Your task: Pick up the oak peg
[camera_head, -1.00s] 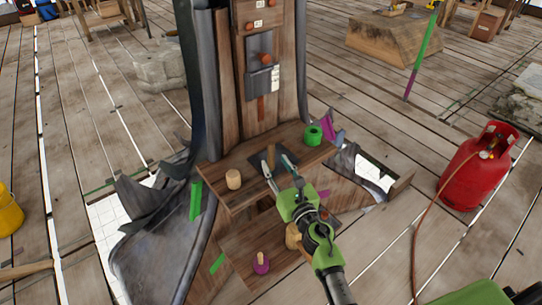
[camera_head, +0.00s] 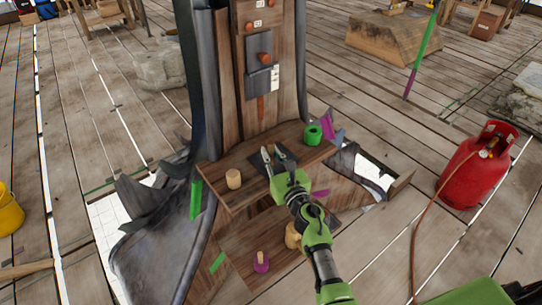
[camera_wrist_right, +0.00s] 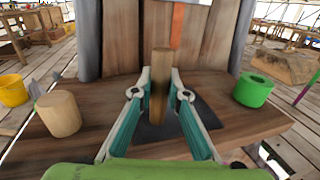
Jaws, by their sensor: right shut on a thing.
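The oak peg (camera_wrist_right: 160,75) is a slim brown wooden cylinder, upright between the fingers in the right wrist view. My right gripper (camera_wrist_right: 160,92) is shut on it, one pale and teal finger on each side. In the head view the right gripper (camera_head: 275,155) is over the upper wooden shelf (camera_head: 247,190), and its fingers mostly hide the peg. A dark flat plate (camera_wrist_right: 180,130) lies below the peg on the shelf. I cannot tell whether the peg's foot touches it. My left gripper is not in view.
A pale wooden cylinder (camera_head: 233,179) stands left on the shelf, and a green ring (camera_head: 313,134) stands right. A wooden panel (camera_head: 262,75) rises behind. A lower shelf (camera_head: 240,245) holds a purple-based peg (camera_head: 261,262). A red gas cylinder (camera_head: 475,170) stands on the floor at right.

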